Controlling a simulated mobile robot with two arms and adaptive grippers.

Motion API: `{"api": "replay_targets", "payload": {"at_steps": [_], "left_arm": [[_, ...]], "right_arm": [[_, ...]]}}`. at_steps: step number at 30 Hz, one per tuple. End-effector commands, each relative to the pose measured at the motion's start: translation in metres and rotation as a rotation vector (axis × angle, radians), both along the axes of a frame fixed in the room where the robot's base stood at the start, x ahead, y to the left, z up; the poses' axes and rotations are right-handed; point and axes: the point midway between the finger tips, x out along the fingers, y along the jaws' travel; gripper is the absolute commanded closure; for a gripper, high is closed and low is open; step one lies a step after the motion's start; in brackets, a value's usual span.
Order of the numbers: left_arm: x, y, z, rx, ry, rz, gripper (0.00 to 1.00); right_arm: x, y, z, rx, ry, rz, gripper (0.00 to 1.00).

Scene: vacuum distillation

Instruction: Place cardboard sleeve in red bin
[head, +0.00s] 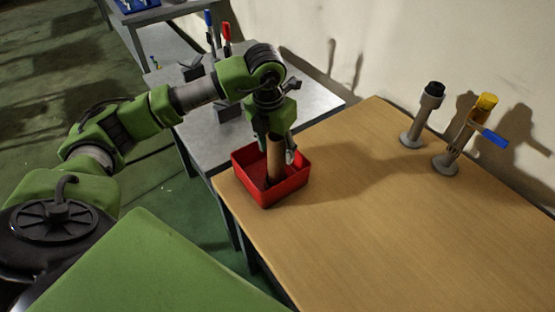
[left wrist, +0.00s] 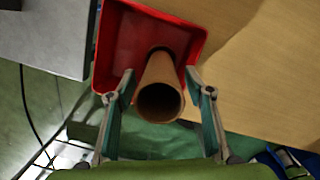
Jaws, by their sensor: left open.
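The red bin (head: 291,189) sits at the near left corner of the wooden table. It also shows in the left wrist view (left wrist: 116,40). The brown cardboard sleeve (head: 274,162) stands roughly upright inside the bin. In the left wrist view I look down into the open end of the sleeve (left wrist: 163,80). My left gripper (head: 275,152) is above the bin, pointing down. Its fingers (left wrist: 162,88) are spread on both sides of the sleeve, with gaps between them and it. My right gripper is not in view.
The wooden table (head: 380,230) is largely clear. A grey stand (head: 424,115) and a stand with a yellow top and blue handle (head: 467,135) are at its back, near the wall. A grey metal table (head: 315,104) adjoins on the left, holding red and blue-tipped items.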

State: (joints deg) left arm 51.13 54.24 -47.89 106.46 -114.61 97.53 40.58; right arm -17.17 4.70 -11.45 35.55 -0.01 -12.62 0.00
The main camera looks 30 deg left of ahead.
Motion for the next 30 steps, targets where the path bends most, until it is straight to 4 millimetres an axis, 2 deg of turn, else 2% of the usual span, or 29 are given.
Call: {"api": "replay_targets", "payload": {"at_steps": [1, 6, 12, 30], "left_arm": [[0.000, 0.000, 0.009, -0.001, -0.005, -0.001, 0.52], [-0.006, 0.000, 0.043, -0.001, -0.004, 0.000, 0.52], [-0.010, 0.000, 0.065, -0.001, -0.001, 0.000, 0.52], [-0.010, 0.000, 0.068, -0.001, 0.001, 0.000, 0.52]], "right_arm": [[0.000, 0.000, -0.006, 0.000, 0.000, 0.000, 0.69], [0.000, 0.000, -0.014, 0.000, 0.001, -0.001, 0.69], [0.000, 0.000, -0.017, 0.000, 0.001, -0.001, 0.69], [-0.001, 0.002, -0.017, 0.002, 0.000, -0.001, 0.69]]}}
